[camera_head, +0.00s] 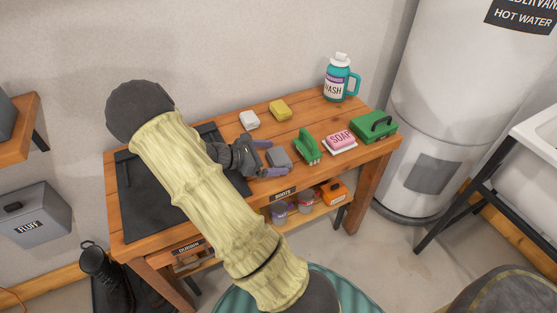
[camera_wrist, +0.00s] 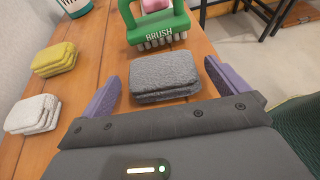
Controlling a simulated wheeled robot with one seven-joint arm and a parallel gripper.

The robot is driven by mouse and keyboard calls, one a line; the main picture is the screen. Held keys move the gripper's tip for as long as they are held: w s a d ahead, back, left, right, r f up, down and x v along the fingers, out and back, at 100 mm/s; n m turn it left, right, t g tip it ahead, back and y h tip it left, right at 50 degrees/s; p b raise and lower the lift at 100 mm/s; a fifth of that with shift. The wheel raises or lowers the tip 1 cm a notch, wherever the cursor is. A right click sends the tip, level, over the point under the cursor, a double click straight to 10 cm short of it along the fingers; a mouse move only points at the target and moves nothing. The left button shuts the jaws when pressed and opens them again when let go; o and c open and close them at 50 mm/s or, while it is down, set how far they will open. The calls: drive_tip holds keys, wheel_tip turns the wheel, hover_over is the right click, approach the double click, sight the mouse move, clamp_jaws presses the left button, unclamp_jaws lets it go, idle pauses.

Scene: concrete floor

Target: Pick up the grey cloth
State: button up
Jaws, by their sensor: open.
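The grey cloth (camera_head: 279,158) is a small folded stack on the wooden table, near its front edge. In the wrist view the grey cloth (camera_wrist: 164,76) lies flat just ahead of my gripper, between the lines of its two purple fingers. My gripper (camera_head: 268,158) is open, low over the table, with one finger on each side of the cloth. The fingers also show in the wrist view (camera_wrist: 162,84), apart and with nothing clasped. Whether they touch the cloth or the table cannot be told.
A green brush (camera_wrist: 158,25) stands just beyond the cloth. A yellow cloth (camera_head: 280,110) and a white cloth (camera_head: 249,120) lie behind. A pink soap (camera_head: 341,140), a green box (camera_head: 374,126) and a teal wash bottle (camera_head: 340,78) stand right. A dark mat (camera_head: 150,205) covers the left.

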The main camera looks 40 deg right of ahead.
sight(273, 157)
drive_tip(key=x, duration=0.3)
drive_tip(key=shift+s, duration=0.15)
idle(0.3)
drive_tip(key=c, duration=1.1)
drive_tip(key=shift+o, duration=0.2)
wheel_tip(273, 157, up, 10)
drive_tip(key=shift+p, duration=1)
